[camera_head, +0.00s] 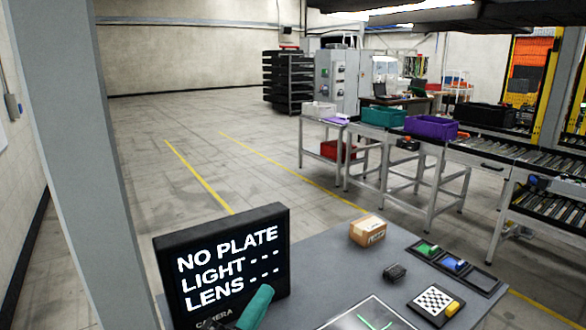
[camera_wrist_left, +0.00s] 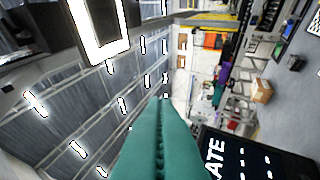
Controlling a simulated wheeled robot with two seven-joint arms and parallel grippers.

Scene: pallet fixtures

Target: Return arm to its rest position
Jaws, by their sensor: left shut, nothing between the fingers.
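My left gripper (camera_head: 262,292) is teal and shows at the bottom of the head view, in front of the lower right corner of a black display. In the left wrist view its two teal fingers (camera_wrist_left: 156,104) lie together, shut and empty. The display (camera_head: 228,262) reads "NO PLATE", "LIGHT" and "LENS"; part of its bottom line is hidden by the gripper. Part of the display (camera_wrist_left: 245,157) also shows at the lower right of the wrist view. My right gripper is in neither view.
A grey table (camera_head: 325,270) holds a cardboard box (camera_head: 368,231), a small black block (camera_head: 395,272), a checkered board (camera_head: 433,302) and a dark tray (camera_head: 481,279) with coloured pieces. A grey post (camera_head: 75,150) stands at the left. Conveyors with a purple bin (camera_head: 431,128) stand behind.

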